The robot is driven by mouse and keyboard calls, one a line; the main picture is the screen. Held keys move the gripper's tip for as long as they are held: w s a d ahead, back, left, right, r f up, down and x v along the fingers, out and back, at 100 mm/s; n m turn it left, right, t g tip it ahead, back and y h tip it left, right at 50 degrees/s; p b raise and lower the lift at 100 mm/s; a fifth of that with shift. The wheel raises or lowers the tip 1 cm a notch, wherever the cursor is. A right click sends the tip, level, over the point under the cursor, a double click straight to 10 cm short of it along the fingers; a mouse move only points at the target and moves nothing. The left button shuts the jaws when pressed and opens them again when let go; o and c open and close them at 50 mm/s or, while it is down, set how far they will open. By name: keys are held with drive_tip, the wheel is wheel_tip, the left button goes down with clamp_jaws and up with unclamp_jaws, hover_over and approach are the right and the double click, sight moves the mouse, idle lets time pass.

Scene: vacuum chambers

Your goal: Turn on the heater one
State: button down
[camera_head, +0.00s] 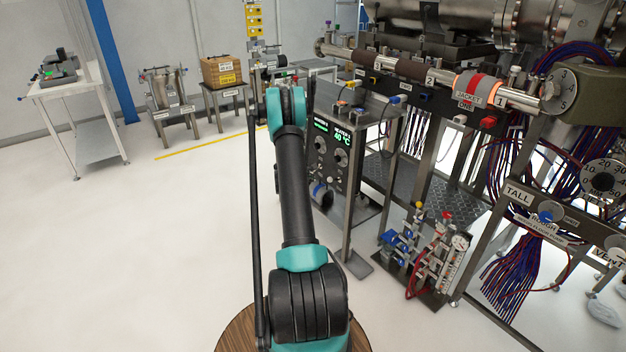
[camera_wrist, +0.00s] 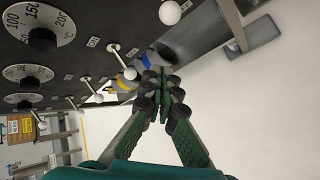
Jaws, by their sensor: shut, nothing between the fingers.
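The black heater panel (camera_head: 331,162) stands right of my arm in the head view, with green displays, one reading about 40 °C, and round dials. In the wrist view the panel (camera_wrist: 75,55) fills the upper left, tilted, with a large temperature dial (camera_wrist: 38,22) and further dials below it. Ball-tipped switch levers stick out of it, one white ball (camera_wrist: 170,12) at the top and another (camera_wrist: 130,73) left of my fingertips. My gripper (camera_wrist: 160,82) is shut and empty, near the panel's edge. Contact with a lever cannot be told. My arm hides the gripper in the head view.
Blue and yellow ringed parts (camera_wrist: 136,70) lie close to my fingertips. Right of the panel are a metal frame with pipes (camera_head: 430,75), a heater jacket (camera_head: 472,88) and a valve assembly (camera_head: 425,250). Open floor (camera_head: 150,250) lies to the left.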

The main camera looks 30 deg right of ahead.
drive_tip(key=d+f, duration=0.3)
drive_tip(key=d, duration=0.3)
drive_tip(key=shift+s+d, duration=0.2)
drive_tip(key=shift+s, duration=0.15)
drive_tip(key=shift+r, duration=0.1)
drive_tip(key=shift+s+d+r, duration=0.35)
drive_tip(key=shift+d+r, duration=0.05)
drive_tip(key=shift+r, duration=0.15)
